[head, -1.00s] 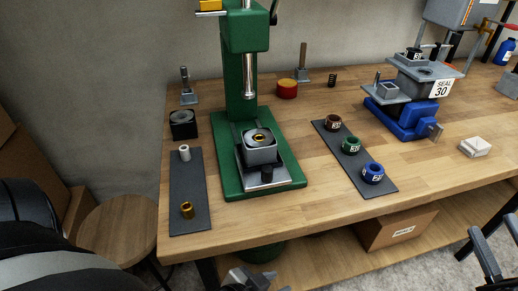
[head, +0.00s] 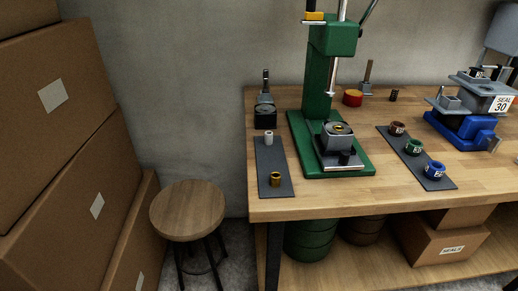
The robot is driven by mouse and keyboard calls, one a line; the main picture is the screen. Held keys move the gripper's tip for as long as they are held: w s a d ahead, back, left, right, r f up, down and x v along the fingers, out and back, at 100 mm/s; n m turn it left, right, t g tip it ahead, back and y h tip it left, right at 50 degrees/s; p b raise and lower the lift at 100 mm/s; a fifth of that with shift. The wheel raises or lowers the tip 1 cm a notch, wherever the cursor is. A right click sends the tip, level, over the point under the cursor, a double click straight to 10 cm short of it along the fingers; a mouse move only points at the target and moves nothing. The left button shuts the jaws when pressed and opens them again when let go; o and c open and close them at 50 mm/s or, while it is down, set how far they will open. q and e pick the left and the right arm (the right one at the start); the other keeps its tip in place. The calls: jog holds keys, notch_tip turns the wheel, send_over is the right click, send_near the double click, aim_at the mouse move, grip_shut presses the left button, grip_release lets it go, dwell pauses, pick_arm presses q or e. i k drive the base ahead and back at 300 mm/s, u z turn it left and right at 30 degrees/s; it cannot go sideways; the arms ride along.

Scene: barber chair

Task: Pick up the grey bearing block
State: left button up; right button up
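A grey bearing block (head: 338,136) sits on the sliding plate at the base of the green press (head: 322,80). A brass-coloured ring shows in the top of the block. The press ram hangs above it, clear of the block. A smaller grey block (head: 452,103) sits on the grey plate over the blue vise at the right. Neither of my grippers is in view.
A dark mat (head: 273,180) holds a white sleeve (head: 269,138) and a brass bushing (head: 276,179). Another mat (head: 437,183) carries brown, green and blue rings. A blue vise (head: 463,132) stands at right. A stool (head: 187,209) and stacked cartons (head: 60,130) stand left.

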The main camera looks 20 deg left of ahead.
aim_at(331, 140)
jog(key=u, duration=1.05)
jog(key=i, duration=0.75)
jog(key=z, duration=0.1)
